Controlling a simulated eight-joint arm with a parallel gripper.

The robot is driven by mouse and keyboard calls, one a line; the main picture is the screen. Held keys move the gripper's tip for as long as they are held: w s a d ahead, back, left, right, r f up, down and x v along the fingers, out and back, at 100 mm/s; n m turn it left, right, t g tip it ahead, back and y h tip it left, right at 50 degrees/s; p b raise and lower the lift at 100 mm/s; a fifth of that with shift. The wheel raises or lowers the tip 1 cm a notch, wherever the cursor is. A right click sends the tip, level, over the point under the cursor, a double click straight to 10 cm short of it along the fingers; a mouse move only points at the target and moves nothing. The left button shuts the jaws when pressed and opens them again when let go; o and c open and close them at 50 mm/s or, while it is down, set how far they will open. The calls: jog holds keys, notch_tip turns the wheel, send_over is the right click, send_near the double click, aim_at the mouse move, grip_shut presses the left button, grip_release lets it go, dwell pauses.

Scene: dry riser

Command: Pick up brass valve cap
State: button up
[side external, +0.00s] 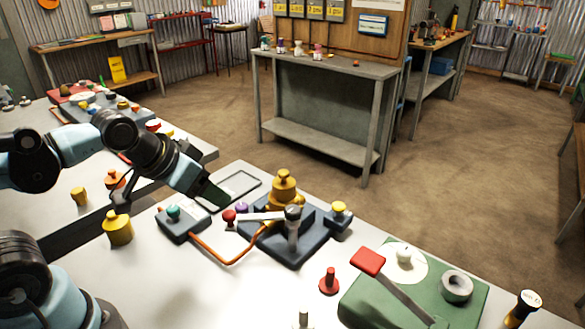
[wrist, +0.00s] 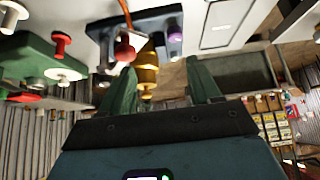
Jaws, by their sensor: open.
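In the side view a brass valve (side external: 283,203) with a rounded brass cap (side external: 284,181) on top stands upright on a dark blue base (side external: 290,245). A separate brass-yellow capped piece (side external: 117,229) stands on the white table at left; I cannot tell for certain which is the named cap. My gripper (side external: 214,197) is above the table, left of the valve and apart from it. In the wrist view my gripper (wrist: 160,75) has its two green fingers spread with nothing held. The brass valve (wrist: 148,65) shows beyond them, partly hidden by the left finger.
An orange hose (side external: 232,258) runs to a blue block with a teal knob (side external: 174,212). A red knob (side external: 229,217) is close to the gripper. A green board (side external: 395,300) with a red-handled lever lies at right.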

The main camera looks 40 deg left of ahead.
jog(key=w+n+h, duration=0.1)
jog(key=n, duration=0.2)
jog(key=n+g+h, duration=0.2)
jog(key=n+h, duration=0.9)
jog(key=n, duration=0.8)
send_near(280, 185)
jog(key=w+f, duration=0.1)
jog(key=f, duration=0.1)
jog(key=shift+n+h, duration=0.3)
jog(key=x, duration=1.1)
jog(key=shift+w+d, duration=0.2)
jog(key=shift+w, duration=0.05)
jog(key=shift+c, duration=0.3)
jog(key=c, duration=0.7)
